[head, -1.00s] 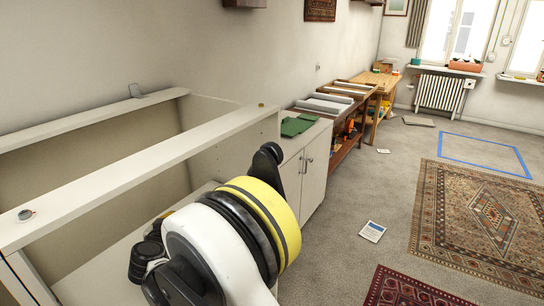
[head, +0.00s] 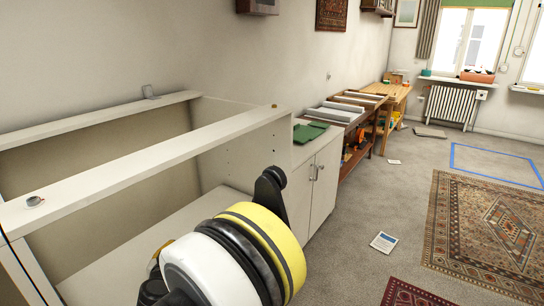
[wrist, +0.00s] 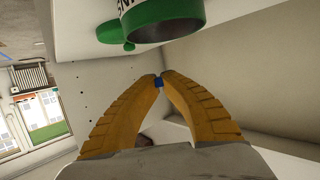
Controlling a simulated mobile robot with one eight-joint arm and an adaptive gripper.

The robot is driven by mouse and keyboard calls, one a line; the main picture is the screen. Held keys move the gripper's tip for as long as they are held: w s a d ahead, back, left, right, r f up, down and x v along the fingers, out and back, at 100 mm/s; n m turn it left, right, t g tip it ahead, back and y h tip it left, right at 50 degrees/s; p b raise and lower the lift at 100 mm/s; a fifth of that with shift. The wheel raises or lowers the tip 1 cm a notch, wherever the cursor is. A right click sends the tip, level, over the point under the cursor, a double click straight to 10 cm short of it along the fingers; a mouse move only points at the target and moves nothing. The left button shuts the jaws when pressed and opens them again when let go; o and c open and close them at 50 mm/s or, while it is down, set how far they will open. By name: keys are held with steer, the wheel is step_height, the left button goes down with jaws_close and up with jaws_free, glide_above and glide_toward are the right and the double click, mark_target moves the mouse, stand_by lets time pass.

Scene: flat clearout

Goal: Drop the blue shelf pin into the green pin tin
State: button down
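The blue shelf pin (wrist: 158,82) shows as a small blue piece between the tips of my gripper (wrist: 159,78) in the wrist view. The two orange fingers are closed together on it. The green pin tin (wrist: 170,14), white and green with dark lettering, is at the top of the wrist view, beyond and apart from the fingertips. A dark area shows at its near end; I cannot tell whether that is its open mouth. In the head view my arm hides the gripper and pin, and I cannot make out the tin.
An open pale cabinet frame (head: 150,140) fills the left of the head view, with a small grey round object (head: 35,201) on its front rail. A paper sheet (head: 383,242) and rugs lie on the floor at right.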

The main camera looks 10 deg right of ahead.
steer(key=c, duration=1.5)
jaws_free()
steer(key=shift+c, duration=0.2)
steer(key=shift+s+r, duration=0.1)
steer(key=v, duration=1.2)
steer(key=shift+d, duration=0.1)
